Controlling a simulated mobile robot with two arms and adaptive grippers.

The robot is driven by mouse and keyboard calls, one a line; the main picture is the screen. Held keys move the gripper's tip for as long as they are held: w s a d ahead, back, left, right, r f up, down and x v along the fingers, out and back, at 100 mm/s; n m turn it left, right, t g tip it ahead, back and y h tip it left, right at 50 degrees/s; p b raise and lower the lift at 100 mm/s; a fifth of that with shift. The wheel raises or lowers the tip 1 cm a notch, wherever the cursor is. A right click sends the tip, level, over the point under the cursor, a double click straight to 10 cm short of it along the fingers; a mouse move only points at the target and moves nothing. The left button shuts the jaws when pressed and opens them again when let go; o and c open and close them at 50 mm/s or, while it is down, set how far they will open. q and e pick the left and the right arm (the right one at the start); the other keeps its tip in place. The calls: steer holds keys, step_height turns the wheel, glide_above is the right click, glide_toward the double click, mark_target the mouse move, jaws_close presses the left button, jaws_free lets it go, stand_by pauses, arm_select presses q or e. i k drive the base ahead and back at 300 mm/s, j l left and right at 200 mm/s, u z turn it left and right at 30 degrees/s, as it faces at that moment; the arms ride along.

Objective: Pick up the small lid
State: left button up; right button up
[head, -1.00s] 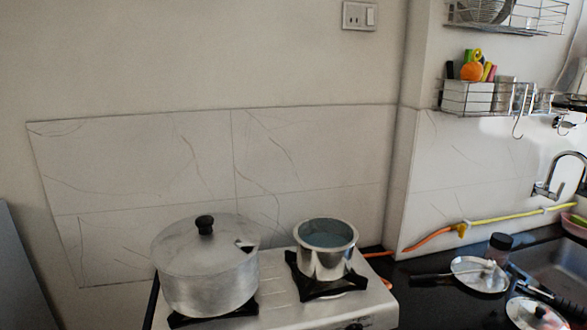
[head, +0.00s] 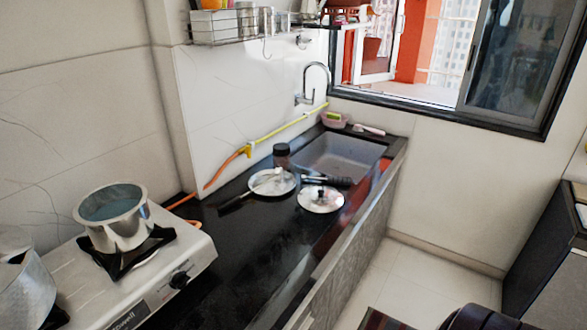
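The small lid (head: 314,204) is a round, shiny metal disc with a black knob on top. It lies knob up on the black counter (head: 247,240), near the counter's front edge and in front of the sink. Its whole outline shows in the head view.
A metal plate (head: 286,185) with a utensil lies left of the lid. A dark-handled utensil (head: 338,181) and a dark jar (head: 281,151) are behind it. The sink (head: 338,150) lies beyond. The stove (head: 165,275) with an open pot (head: 117,227) stands left.

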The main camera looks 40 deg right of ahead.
mark_target(317, 199)
steer(key=z, duration=1.55)
steer(key=i+l+u, duration=0.15)
steer(key=l, duration=0.25)
steer(key=i+l+u, duration=0.1)
steer(key=l, duration=0.25)
steer(key=i+l+u, duration=0.15)
steer(key=l, duration=0.3)
steer(key=i+l+u, duration=0.1)
steer(key=l, duration=0.3)
steer(key=i, duration=0.1)
